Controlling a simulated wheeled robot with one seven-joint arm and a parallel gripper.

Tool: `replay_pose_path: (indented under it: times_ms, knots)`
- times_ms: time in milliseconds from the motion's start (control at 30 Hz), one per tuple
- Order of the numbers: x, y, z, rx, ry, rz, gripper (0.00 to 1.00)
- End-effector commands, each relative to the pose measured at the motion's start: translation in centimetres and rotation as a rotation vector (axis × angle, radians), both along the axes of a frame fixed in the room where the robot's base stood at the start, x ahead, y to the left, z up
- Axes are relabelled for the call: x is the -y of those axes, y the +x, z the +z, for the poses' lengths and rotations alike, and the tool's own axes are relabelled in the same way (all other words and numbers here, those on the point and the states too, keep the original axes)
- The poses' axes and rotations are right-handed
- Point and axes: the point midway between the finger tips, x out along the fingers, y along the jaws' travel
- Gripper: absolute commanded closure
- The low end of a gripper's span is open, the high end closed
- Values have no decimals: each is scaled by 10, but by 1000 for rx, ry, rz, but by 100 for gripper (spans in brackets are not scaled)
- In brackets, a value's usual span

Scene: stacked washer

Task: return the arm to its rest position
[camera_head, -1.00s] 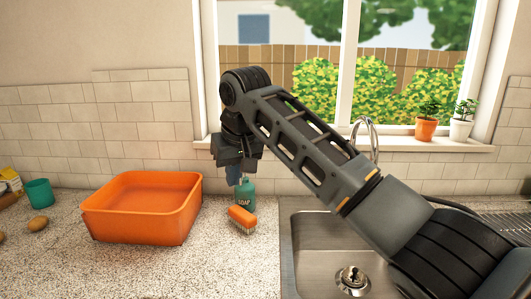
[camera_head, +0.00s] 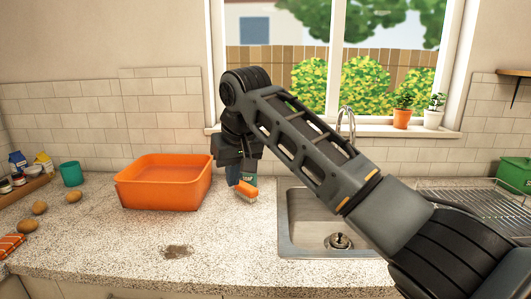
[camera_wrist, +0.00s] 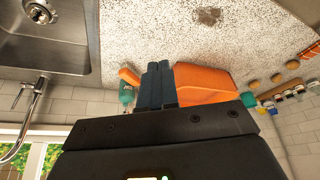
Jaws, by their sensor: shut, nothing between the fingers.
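My gripper (camera_head: 234,174) hangs at the end of my bent arm, above the counter between the orange basin and the sink. Its fingers are together and empty. In the wrist view my gripper (camera_wrist: 158,68) also shows shut, with bare counter beyond the tips. My arm reaches in from the lower right across the sink. The fingers overlap the soap bottle and the orange brush (camera_head: 247,190) in the head view; I cannot tell any contact.
The orange basin (camera_head: 165,195) stands left of my gripper. The sink (camera_head: 300,237) with its faucet (camera_head: 345,122) lies right. A teal cup (camera_head: 71,174), several potatoes and a dark stain (camera_head: 177,251) are on the counter (camera_head: 100,240). Potted plants (camera_head: 403,110) stand on the windowsill.

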Motion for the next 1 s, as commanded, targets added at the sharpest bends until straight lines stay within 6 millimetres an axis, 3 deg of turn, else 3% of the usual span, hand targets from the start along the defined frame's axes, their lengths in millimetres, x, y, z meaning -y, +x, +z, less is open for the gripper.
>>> replay_pose_path:
  times_ms: [367,567,767,1000]
  knots:
    - [-11,-10,-38,7,68,21,100]
    - [-21,-22,-72,16,133,32,100]
    - [-32,-43,-118,32,232,37,100]
    - [-39,-89,-190,81,407,0,100]
